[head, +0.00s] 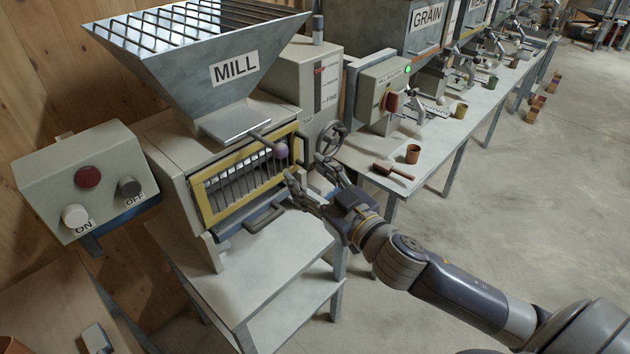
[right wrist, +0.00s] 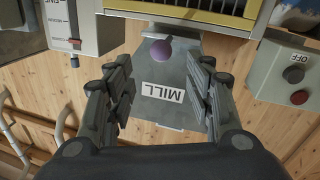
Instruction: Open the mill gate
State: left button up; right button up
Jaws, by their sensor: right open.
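The mill (head: 190,70) has a grey hopper with a MILL sign and a yellow-framed grille front. A grey plate (head: 235,124) lies under the hopper, and a dark rod runs from it to a purple ball knob (head: 281,150) in front of the grille. My right gripper (head: 304,172) is open and empty, just right of and below the knob. In the right wrist view the picture is upside down; the purple knob (right wrist: 162,50) shows beyond and between my open fingers (right wrist: 163,80). I cannot see contact with it. My left gripper is out of view.
A switch box (head: 88,180) with ON and OFF buttons stands left of the mill. A handwheel (head: 331,138) and a dark handle (head: 264,217) are close to my right gripper. A bench (head: 425,160) at right holds a red-brown scoop (head: 391,172) and a cup (head: 412,154).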

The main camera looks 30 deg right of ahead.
jog(key=shift+s+d, duration=0.1)
jog(key=shift+s, duration=0.65)
jog(key=w+d+f+g+h, duration=0.1)
jog(key=d+f, duration=0.2)
jog(key=f, duration=0.5)
jog(key=d+f+m+g+h+b, duration=0.1)
jog(key=d+f+g, duration=0.1)
jog(key=f, duration=0.7)
jog(key=w+d+f+g+h, duration=0.1)
jog(key=d+f, duration=0.2)
jog(key=f, duration=0.5)
jog(key=s+d+f+g+h+b, duration=0.15)
jog(key=s+f, duration=0.25)
jog(key=f, duration=0.5)
jog(key=s+f+g+y+p, duration=0.1)
jog(key=s+f+g, duration=0.2)
jog(key=f, duration=0.6)
jog(key=s+a+f+m+g+b, duration=0.15)
jog(key=s+f+g, duration=0.25)
jog(key=s+f, duration=1.4)
jog(key=s+a+f+g, duration=0.2)
jog(key=s+a+f, duration=0.2)
jog(key=s, duration=0.6)
jog(key=s+a+f+g, duration=0.2)
jog(key=s+a+f, duration=0.2)
jog(key=s, duration=0.6)
notch_tip(320, 180, down, 3)
jog(key=shift+a+r+n+b, duration=0.15)
jog(key=shift+r+n+b, duration=0.05)
jog(key=shift+n+b, duration=0.25)
